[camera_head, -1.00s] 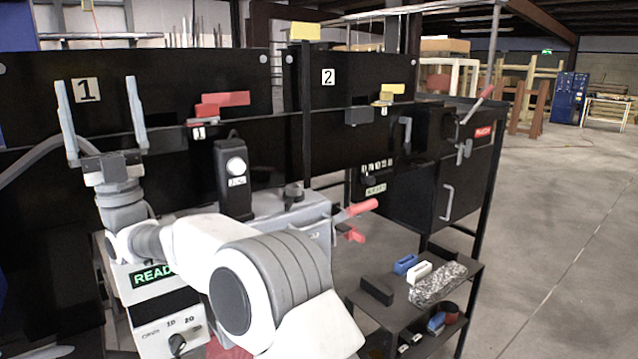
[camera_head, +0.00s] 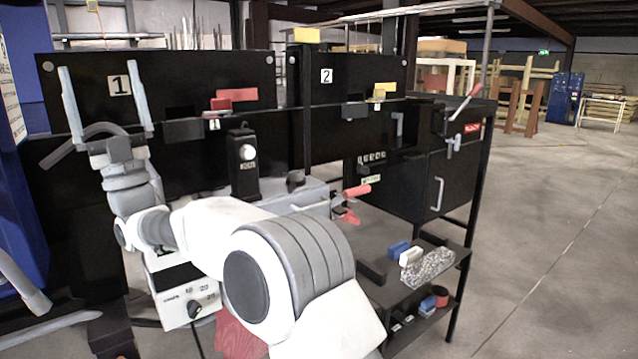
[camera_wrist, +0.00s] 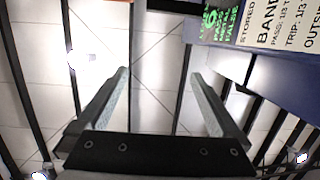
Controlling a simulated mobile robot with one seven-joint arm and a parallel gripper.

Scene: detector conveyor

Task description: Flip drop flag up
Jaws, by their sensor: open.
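No part is clearly labelled as the drop flag. A black panel marked 1 (camera_head: 78,84) carries a red plate (camera_head: 237,95) and a small red tab (camera_head: 220,104). A black panel marked 2 (camera_head: 345,68) carries yellow tabs (camera_head: 384,90). A yellow block (camera_head: 306,35) sits at the top between the panels. My gripper (camera_head: 97,64) is open and empty, with its fingers pointing up in front of panel 1. In the wrist view my gripper (camera_wrist: 160,73) faces the ceiling, with nothing between its fingers.
A red-handled lever (camera_head: 357,191) projects near the middle. Another red-handled lever (camera_head: 466,102) is at the right end. A black post with a white knob (camera_head: 247,152) stands before panel 1. A low shelf (camera_head: 378,312) holds small blocks. Open floor (camera_head: 545,230) is right.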

